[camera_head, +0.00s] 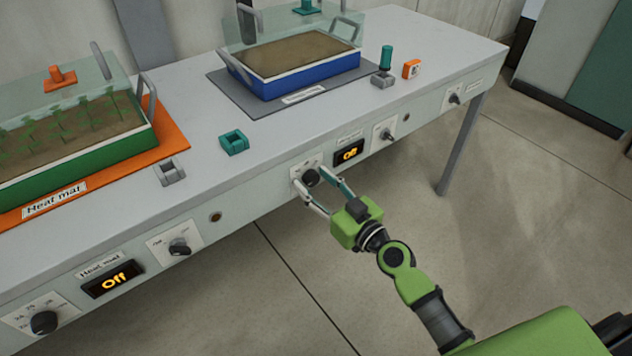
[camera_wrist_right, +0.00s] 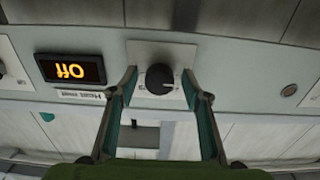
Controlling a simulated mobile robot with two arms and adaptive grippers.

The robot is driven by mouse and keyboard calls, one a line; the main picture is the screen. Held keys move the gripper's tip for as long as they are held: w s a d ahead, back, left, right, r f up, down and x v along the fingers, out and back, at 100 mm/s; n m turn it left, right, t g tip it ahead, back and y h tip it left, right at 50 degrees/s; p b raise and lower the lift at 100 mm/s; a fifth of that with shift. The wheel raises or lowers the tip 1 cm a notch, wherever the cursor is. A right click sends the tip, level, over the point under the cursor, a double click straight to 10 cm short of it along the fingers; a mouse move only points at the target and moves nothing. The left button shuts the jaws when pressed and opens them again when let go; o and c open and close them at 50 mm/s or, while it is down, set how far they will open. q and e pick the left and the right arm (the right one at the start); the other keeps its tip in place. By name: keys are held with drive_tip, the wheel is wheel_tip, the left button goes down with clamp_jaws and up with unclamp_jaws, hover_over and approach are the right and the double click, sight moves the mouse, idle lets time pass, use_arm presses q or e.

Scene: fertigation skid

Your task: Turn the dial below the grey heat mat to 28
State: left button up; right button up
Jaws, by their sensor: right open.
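The grey heat mat (camera_head: 232,92) lies on the bench under a blue-sided tray (camera_head: 310,82) of soil with a clear cover. Below it, on the bench's front panel, is a black round dial (camera_head: 305,172) on a white plate, with an "Off" display (camera_head: 349,152) to its right. In the right wrist view, the dial (camera_wrist_right: 160,78) sits between the fingertips, and the display (camera_wrist_right: 70,69) appears upside down. My right gripper (camera_head: 311,181) is open, one finger on each side of the dial; I cannot tell whether they touch it. My left gripper is not in view.
An orange heat mat (camera_head: 172,140) with a green seedling tray (camera_head: 100,152) lies at left. Below it are another "Off" display (camera_head: 112,279), a dial (camera_head: 44,322) and a switch knob (camera_head: 179,246). Small teal, grey and orange parts stand on the bench. The floor in front is clear.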

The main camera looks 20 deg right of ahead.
drive_tip(key=shift+c, duration=0.4)
drive_tip(key=c, duration=1)
drive_tip(key=shift+c, duration=0.2)
